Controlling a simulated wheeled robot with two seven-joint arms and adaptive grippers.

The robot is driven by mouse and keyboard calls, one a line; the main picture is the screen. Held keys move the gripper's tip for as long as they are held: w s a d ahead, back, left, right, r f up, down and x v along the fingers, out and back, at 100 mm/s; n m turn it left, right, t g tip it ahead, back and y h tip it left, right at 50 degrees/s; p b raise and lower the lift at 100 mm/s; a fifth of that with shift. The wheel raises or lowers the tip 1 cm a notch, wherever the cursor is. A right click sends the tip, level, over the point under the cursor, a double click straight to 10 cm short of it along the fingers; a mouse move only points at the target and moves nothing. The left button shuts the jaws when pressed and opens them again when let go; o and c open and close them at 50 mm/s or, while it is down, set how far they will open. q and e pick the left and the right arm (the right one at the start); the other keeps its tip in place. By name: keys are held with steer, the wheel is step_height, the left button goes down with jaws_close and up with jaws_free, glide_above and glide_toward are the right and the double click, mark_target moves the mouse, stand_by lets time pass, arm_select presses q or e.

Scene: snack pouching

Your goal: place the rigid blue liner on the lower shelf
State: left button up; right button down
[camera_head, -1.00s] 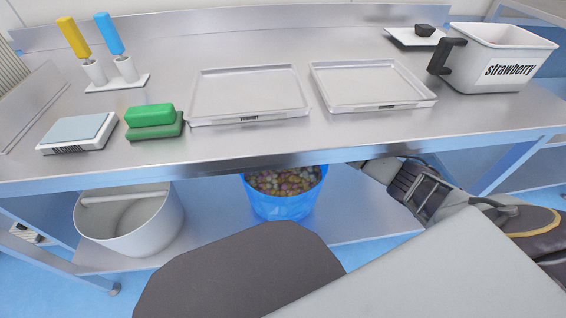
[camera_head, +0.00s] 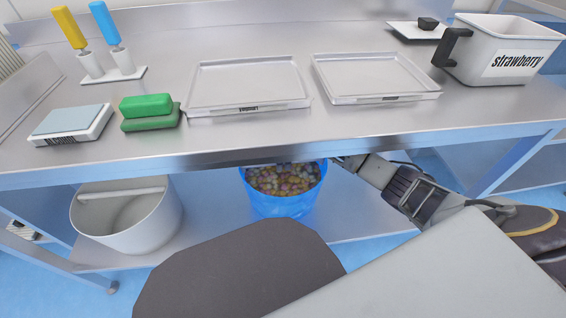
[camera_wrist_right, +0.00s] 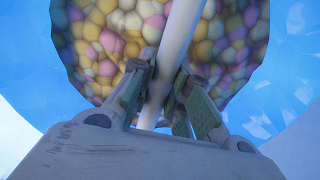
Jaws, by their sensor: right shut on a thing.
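The blue liner (camera_head: 283,205) is a translucent blue tub full of multicoloured sweets (camera_head: 284,180). It stands upright at the lower shelf, its top partly hidden by the table's front edge. In the right wrist view the liner's blue wall (camera_wrist_right: 295,60) surrounds the sweets, and a white bar (camera_wrist_right: 176,35) crosses over its opening. My right gripper (camera_wrist_right: 160,78) is shut on this bar. In the head view my right gripper (camera_head: 337,161) reaches under the tabletop at the liner's right rim, its fingertips mostly hidden. My left gripper is out of view.
The lower shelf (camera_head: 345,215) also bears a white bucket (camera_head: 125,225) on the left; shelf space shows right of the liner. The tabletop edge (camera_head: 230,160) overhangs. Above are two trays (camera_head: 248,85) (camera_head: 375,75), a scale (camera_head: 70,122), green sponges (camera_head: 150,110) and a strawberry pot (camera_head: 500,50).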

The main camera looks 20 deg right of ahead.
steer(key=shift+r, duration=0.1)
steer(key=c, duration=1.4)
jaws_free()
steer(key=shift+o, duration=0.2)
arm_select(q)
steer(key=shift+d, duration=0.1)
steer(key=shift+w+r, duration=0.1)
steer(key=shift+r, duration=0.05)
arm_select(e)
steer(key=shift+r, duration=0.4)
step_height(320, 180, up, 5)
steer(key=shift+f+p, duration=0.2)
steer(key=shift+p, duration=0.9)
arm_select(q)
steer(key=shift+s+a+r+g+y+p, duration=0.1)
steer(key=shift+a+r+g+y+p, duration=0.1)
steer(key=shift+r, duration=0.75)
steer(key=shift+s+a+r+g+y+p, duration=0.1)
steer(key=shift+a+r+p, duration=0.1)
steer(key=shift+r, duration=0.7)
arm_select(e)
steer(key=shift+r, duration=1.05)
